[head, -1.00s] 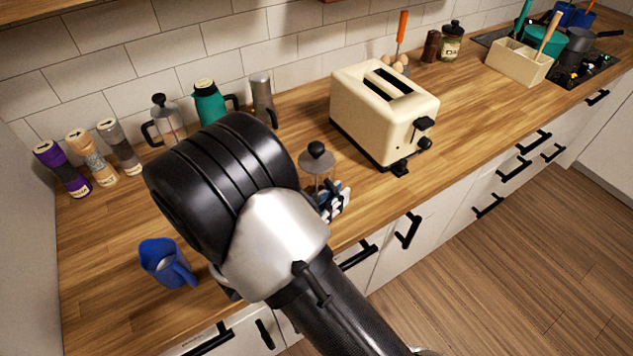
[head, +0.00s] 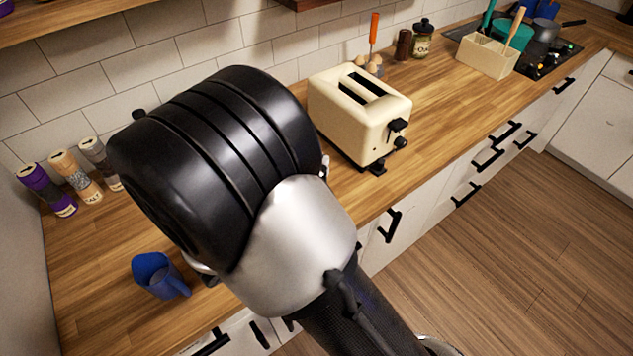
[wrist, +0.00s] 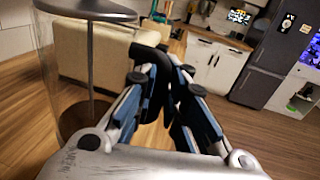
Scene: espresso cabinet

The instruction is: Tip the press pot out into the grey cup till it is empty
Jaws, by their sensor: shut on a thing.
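The press pot (wrist: 72,85) is at the left of the wrist view, close up, with clear glass, a metal top band and a thin rod inside. My gripper (wrist: 166,80) is shut on its black handle (wrist: 150,58). The pot looks close to upright in that view; I cannot tell how much liquid is in it. In the head view my large black and silver arm hides the gripper and the held pot. I cannot make out the grey cup in either view; it may be hidden behind the arm.
A cream toaster (head: 358,112) stands right of my arm. Several spice jars (head: 75,178) line the left back. The counter (head: 440,110) right of the toaster has clear room.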

